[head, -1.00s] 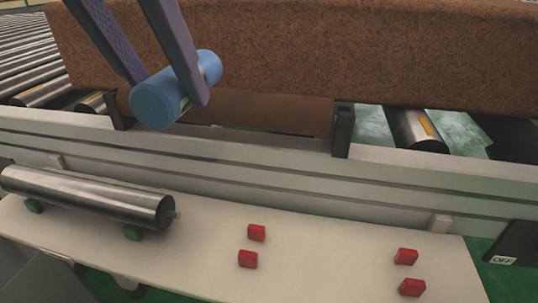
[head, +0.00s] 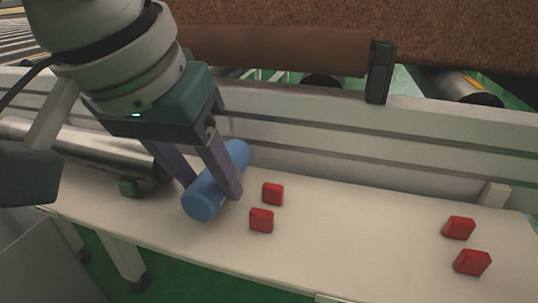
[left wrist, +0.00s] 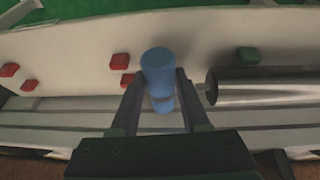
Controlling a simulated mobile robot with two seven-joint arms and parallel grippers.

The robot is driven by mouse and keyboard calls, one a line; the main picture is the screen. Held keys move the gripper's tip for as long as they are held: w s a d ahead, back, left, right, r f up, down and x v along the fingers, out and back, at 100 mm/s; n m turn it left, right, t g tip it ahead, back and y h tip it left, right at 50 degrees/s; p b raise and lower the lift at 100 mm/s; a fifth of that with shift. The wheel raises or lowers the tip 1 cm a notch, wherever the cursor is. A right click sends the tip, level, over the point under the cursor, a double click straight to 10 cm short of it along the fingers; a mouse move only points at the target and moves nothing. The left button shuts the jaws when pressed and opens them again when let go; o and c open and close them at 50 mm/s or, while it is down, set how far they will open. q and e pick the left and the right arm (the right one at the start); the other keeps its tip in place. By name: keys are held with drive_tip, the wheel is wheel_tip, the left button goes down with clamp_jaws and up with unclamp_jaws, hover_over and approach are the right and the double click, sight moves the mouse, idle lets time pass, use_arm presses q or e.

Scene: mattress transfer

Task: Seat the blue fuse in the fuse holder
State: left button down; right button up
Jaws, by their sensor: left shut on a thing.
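In the left wrist view the fuse (left wrist: 158,68) sits between my left gripper's fingers (left wrist: 160,88). My right gripper is not in view.
Red blocks stand in two pairs on the shelf, one near the fuse (head: 261,219) and one farther right (head: 472,262). A steel roller (head: 100,150) lies on green supports at left. The conveyor's side rail (head: 400,150) rises behind. The shelf between the pairs is clear.

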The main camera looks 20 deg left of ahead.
use_arm(q)
drive_tip(key=shift+f, duration=0.9)
drive_tip(key=shift+r, duration=0.1)
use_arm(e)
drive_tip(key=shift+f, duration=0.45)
use_arm(q)
drive_tip(key=c, duration=0.7)
unclamp_jaws()
